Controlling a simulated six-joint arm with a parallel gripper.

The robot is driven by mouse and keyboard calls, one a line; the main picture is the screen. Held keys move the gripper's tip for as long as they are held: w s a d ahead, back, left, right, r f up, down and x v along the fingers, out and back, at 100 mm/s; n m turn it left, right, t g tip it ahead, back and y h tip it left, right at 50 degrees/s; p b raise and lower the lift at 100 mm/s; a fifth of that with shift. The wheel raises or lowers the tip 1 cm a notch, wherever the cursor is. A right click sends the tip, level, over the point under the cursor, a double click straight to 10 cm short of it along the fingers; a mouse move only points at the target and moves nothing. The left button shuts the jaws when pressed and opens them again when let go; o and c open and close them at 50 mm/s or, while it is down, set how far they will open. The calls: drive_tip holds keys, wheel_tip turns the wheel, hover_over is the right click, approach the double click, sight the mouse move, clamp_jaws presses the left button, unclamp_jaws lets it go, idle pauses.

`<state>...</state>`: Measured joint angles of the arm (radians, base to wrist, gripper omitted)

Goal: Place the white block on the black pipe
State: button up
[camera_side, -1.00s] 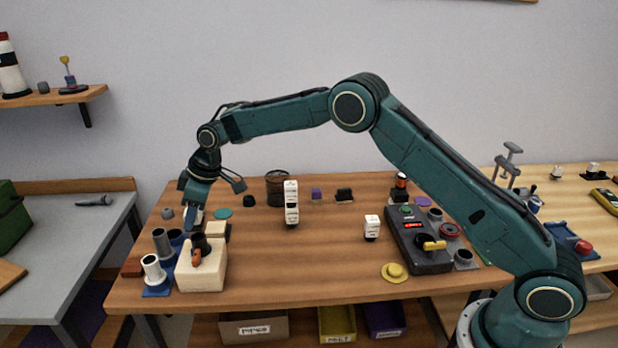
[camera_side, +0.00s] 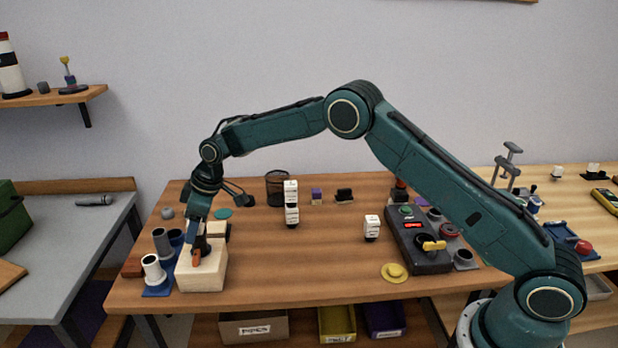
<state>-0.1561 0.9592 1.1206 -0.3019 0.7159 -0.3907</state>
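My gripper (camera_side: 198,238) points down at the left of the table, at the dark upright part (camera_side: 201,242) on a large cream block (camera_side: 212,275). It is small and partly merges with that part, so I cannot tell its opening or whether it touches. White blocks with black parts stand in a stack (camera_side: 291,193) at mid-table. Another white block (camera_side: 371,222) stands right of it. Upright pipes stand on a blue base (camera_side: 157,290) at the left: a white one (camera_side: 152,270), a grey one (camera_side: 161,244) and a dark bluish one (camera_side: 177,240). None is clearly black.
An orange piece (camera_side: 196,257) is on the cream block's front. A dark control box (camera_side: 420,247) stands at the right, with a yellow round piece (camera_side: 394,272) before it. A mesh cup (camera_side: 276,188) stands at the back. The middle front of the table is clear.

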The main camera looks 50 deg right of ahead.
drive_tip(key=v, duration=1.2)
drive_tip(key=shift+r, duration=0.15)
idle(0.6)
drive_tip(key=s+d+r+m+t+h, duration=0.15)
drive_tip(key=s+d+r, duration=0.25)
drive_tip(key=s+r, duration=0.45)
drive_tip(key=s+d+r+m, duration=0.35)
drive_tip(key=s+r, duration=0.25)
drive_tip(key=s, duration=0.6)
drive_tip(key=s+d+f+m+h, duration=0.1)
drive_tip(key=s+d+f+m, duration=0.1)
drive_tip(key=s, duration=0.9)
drive_tip(key=s+d+f+m, duration=0.2)
drive_tip(key=s+d+f, duration=0.1)
drive_tip(key=s, duration=0.9)
drive_tip(key=shift+d+t+h, duration=0.35)
drive_tip(key=shift+d+t, duration=0.05)
drive_tip(key=shift+t, duration=0.05)
